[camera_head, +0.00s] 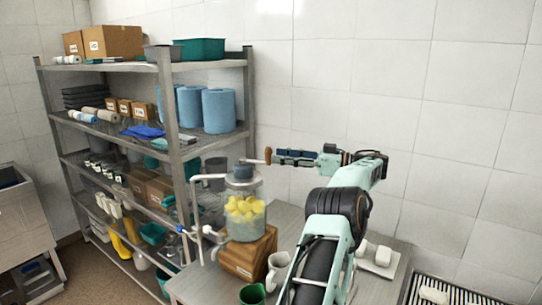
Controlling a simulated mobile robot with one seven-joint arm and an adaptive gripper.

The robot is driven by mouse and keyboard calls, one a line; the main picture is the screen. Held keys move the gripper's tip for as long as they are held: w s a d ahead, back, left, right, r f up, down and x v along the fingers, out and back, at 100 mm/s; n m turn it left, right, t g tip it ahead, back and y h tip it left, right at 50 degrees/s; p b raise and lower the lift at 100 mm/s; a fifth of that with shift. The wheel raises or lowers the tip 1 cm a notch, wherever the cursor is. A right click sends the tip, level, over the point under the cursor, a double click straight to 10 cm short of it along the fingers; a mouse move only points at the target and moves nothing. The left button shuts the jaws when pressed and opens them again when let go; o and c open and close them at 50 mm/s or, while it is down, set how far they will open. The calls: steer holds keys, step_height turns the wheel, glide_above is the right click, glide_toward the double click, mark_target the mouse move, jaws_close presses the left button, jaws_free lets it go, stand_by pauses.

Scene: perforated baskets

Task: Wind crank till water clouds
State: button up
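A glass jar (246,226) holds several yellow round pieces and stands on a wooden block (250,258). The water around them looks pale, and its clarity is hard to judge at this size. A brown crank knob (267,155) stands up just right of the cap. My gripper (274,156) reaches in level from the right, with its tips at the knob. Whether its fingers are closed around the knob or only beside it cannot be told.
White pipes (209,178) run along the jar's left side. A white mug (278,270) and a green cup (252,294) stand in front of the block on the metal table (287,219). A loaded shelf rack (175,140) stands behind left. The tiled wall is close behind my arm.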

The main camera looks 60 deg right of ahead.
steer(key=v, duration=0.7)
steer(key=shift+s, duration=0.1)
